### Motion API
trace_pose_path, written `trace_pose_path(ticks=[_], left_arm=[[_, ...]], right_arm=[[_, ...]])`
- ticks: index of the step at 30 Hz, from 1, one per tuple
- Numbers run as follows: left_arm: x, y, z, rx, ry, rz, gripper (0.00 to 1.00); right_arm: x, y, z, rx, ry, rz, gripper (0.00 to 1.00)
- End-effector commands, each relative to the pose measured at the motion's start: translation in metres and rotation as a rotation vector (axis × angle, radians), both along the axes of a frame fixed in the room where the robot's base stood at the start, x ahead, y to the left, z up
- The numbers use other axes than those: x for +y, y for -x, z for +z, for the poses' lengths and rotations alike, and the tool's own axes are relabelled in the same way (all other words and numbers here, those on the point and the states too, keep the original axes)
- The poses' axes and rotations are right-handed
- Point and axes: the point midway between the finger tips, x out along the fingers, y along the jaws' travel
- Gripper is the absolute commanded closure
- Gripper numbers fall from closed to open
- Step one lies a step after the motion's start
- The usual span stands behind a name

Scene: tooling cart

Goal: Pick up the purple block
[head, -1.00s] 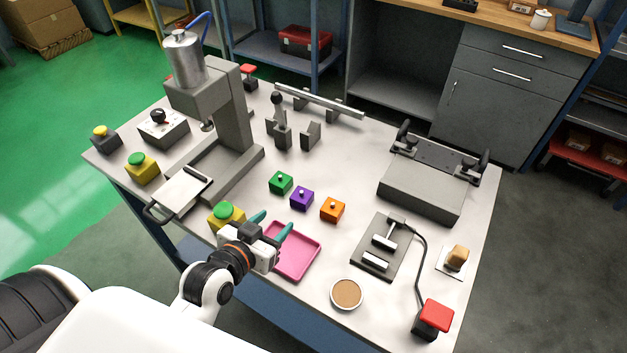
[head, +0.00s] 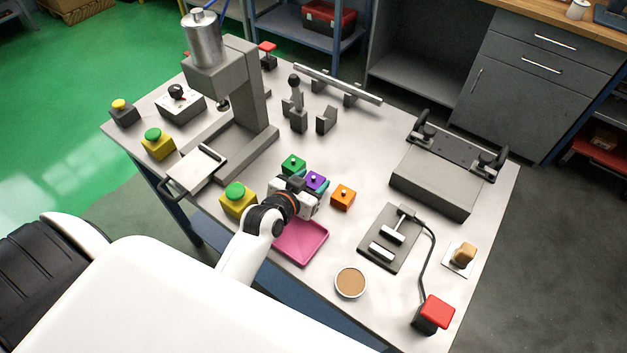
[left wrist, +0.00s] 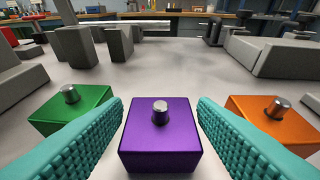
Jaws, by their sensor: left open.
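The purple block (head: 316,181) has a silver knob on top and stands on the table between a green block (head: 293,164) and an orange block (head: 342,196). In the left wrist view the purple block (left wrist: 160,138) is centred between the two teal fingers of my left gripper (left wrist: 160,130). The fingers are open, one on each side, with gaps to the block. In the head view my left gripper (head: 301,192) partly hides the block's near side. The green block (left wrist: 70,108) and the orange block (left wrist: 275,122) lie outside the fingers. My right gripper is not in view.
A pink tray (head: 300,246) lies under and in front of my left arm. A yellow button box (head: 237,198) stands left of the wrist. A press (head: 235,100) stands at the left.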

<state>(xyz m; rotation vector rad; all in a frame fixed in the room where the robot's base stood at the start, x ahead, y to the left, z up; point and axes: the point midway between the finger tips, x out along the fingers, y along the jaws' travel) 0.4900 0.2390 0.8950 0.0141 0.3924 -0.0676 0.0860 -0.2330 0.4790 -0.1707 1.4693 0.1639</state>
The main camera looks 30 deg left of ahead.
Motion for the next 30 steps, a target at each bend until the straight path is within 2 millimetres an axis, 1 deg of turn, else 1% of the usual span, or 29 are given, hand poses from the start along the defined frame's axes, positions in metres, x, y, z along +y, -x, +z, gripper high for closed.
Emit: trace_pose_path(ticks=[1,4,11,14,18,26,29,30], left_arm=[[-0.001,-0.007,-0.001,-0.002,0.001,0.000,0.47],[-0.001,-0.014,-0.004,-0.001,0.002,0.001,0.47],[-0.001,-0.015,-0.006,-0.001,0.001,0.000,0.47],[-0.001,-0.015,-0.006,-0.001,0.001,0.000,0.62],[-0.001,-0.014,-0.006,-0.001,0.001,0.000,0.85],[-0.001,-0.015,-0.002,-0.003,0.000,0.000,0.86],[-0.001,-0.015,0.008,-0.005,0.001,-0.001,0.86],[-0.001,-0.015,0.015,-0.007,0.000,0.000,0.86]], right_arm=[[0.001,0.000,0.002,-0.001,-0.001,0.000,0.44],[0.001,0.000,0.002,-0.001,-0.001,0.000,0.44],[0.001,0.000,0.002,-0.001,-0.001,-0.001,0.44],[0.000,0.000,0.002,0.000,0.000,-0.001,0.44],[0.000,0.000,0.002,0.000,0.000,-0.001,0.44],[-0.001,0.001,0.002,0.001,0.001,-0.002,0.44],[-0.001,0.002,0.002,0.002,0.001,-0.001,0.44],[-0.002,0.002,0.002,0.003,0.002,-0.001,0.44]])
